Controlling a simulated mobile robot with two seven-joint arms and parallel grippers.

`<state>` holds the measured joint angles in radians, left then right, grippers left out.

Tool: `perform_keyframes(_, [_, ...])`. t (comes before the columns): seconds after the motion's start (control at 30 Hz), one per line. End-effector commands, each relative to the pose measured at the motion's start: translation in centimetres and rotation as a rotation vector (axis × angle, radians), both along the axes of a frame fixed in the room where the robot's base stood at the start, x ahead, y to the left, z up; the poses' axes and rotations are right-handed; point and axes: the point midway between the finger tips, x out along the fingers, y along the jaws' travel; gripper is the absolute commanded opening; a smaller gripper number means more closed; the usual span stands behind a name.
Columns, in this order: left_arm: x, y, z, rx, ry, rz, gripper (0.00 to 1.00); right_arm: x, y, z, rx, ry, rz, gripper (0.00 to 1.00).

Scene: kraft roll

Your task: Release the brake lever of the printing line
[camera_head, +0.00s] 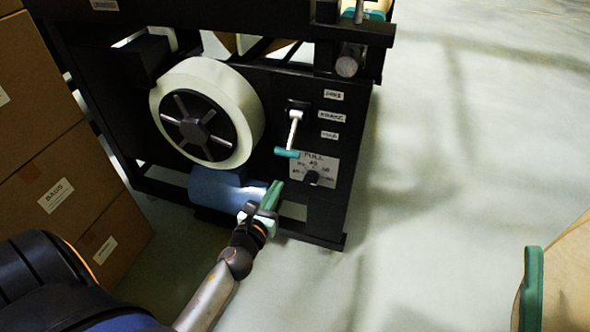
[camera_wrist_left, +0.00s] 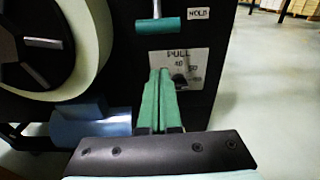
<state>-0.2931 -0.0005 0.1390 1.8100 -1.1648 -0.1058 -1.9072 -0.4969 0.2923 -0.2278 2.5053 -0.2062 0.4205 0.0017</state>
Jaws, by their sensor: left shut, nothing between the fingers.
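The brake lever (camera_head: 293,133) is on the black side panel of the printing line, beside small labels, one reading BRAKE. Its pale shaft hangs down to a teal cross handle (camera_head: 286,153). The handle also shows at the top of the left wrist view (camera_wrist_left: 158,26). My left gripper (camera_head: 275,188) is below the handle and apart from it. Its green fingers (camera_wrist_left: 159,76) are closed together with nothing between them, in front of the PULL dial plate (camera_head: 314,169). My right gripper is not in view.
A cream paper roll (camera_head: 238,110) on a black hub is left of the lever. A blue cylinder (camera_head: 218,189) lies below it. Stacked cardboard boxes (camera_head: 50,150) stand at left. A green-edged wooden piece (camera_head: 565,275) is at lower right. The floor between is clear.

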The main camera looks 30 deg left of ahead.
Motion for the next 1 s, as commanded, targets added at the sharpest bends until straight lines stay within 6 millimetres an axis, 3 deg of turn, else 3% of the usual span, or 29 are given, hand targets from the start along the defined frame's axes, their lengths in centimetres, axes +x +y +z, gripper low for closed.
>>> perform_keyframes(0.57, [0.7, 0.2, -0.1, 0.025, 0.0, -0.001, 0.0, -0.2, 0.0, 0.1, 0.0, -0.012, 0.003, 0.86])
perform_keyframes(1.0, [7.8, 1.9, -0.7, 0.025, 0.0, 0.0, 0.0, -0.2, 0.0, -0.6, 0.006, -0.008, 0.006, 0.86])
